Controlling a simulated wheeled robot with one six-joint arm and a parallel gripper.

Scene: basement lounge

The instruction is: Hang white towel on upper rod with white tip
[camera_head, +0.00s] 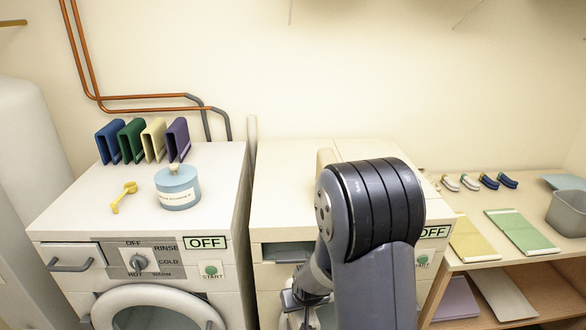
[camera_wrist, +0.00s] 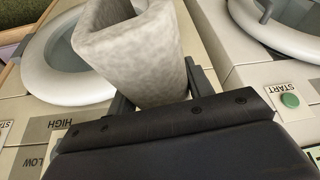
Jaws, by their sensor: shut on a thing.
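The white towel (camera_wrist: 135,55) shows pale grey in the wrist view, as a folded, hollow loop with its open end toward the upper left. My gripper (camera_wrist: 160,88) is shut on it, with one dark finger on each side. In the head view my arm hides most of the gripper, and I cannot make out the held towel there. A brownish rod end (camera_head: 13,23) sticks in at the top left of the head view. Thin lines cross the top edge. I cannot make out a white tip on any of these.
Two white machines (camera_head: 75,205) stand against the wall. A wooden shelf (camera_head: 480,257) at right holds cloths, clips and a grey bin (camera_head: 568,213).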

